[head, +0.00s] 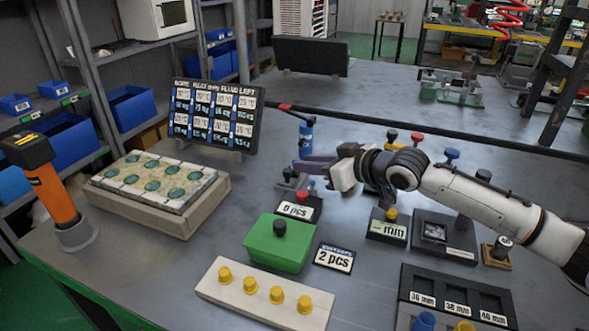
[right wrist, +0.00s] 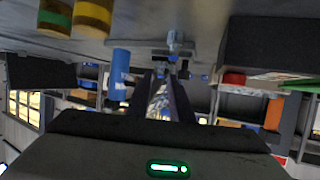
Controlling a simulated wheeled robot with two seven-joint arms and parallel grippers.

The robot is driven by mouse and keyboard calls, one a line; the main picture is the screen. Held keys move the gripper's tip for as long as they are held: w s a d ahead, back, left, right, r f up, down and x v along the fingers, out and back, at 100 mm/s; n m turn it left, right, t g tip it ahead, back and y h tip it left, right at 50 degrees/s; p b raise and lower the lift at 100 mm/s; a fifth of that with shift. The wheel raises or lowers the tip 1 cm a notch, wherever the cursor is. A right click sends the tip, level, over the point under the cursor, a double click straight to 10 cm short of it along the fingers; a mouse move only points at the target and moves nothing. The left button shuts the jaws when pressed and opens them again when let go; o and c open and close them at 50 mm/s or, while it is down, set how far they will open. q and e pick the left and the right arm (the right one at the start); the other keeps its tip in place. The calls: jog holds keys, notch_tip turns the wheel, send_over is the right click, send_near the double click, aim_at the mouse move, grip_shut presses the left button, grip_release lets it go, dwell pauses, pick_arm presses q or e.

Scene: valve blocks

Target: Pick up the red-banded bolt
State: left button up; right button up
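My right gripper (head: 302,165) reaches in from the right in the head view, its fingers pointing left beside an upright blue cylinder (head: 306,140). In the right wrist view its two fingers (right wrist: 160,78) stand apart with a see-through gap and nothing held between them. A small grey metal piece (right wrist: 175,46) shows beyond the fingertips; I cannot tell whether it is a bolt, and I see no red band on it. The blue cylinder (right wrist: 120,75) is left of the fingers in that view. I cannot make out the red-banded bolt for certain. My left gripper is out of view.
A red-knobbed counter block (head: 299,208) stands below the gripper, near a green block (head: 279,243). A cream strip with yellow knobs (head: 264,295) lies in front. A dark label board (head: 213,113) and a tray with green discs (head: 155,205) are left.

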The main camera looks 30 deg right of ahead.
aim_at(300, 176)
jog(key=shift+x, duration=1.55)
jog(key=shift+a, duration=0.1)
grip_shut()
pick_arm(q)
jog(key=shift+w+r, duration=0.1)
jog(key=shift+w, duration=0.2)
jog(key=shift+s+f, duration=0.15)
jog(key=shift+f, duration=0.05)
